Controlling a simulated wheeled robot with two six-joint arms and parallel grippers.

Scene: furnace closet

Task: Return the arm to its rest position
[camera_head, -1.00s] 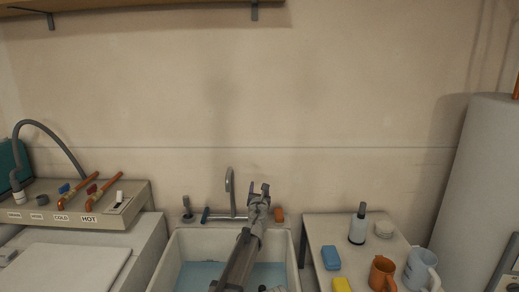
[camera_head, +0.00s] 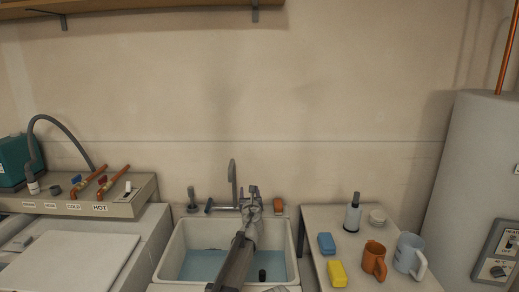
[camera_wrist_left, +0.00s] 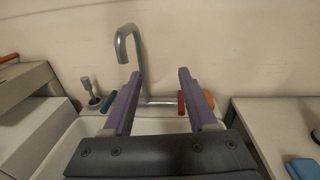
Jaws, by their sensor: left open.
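My left arm reaches up the middle of the head view over the white sink (camera_head: 170,250), which holds blue water. Its gripper (camera_head: 253,190) is at the back of the sink, just right of the grey faucet (camera_head: 233,180). In the left wrist view the gripper (camera_wrist_left: 160,74) has its two purple fingers apart, with nothing between them but the wall and the sink's back ledge behind. The faucet also shows there, by the left finger (camera_wrist_left: 123,40). My right gripper is not in view.
A side table (camera_head: 318,220) on the right holds a blue sponge (camera_head: 326,243), a yellow sponge (camera_head: 337,273), an orange mug (camera_head: 373,260), a pale blue mug (camera_head: 408,253) and a soap bottle (camera_head: 352,215). A grey tank (camera_head: 475,180) stands far right. A pipe panel (camera_head: 125,205) is at left.

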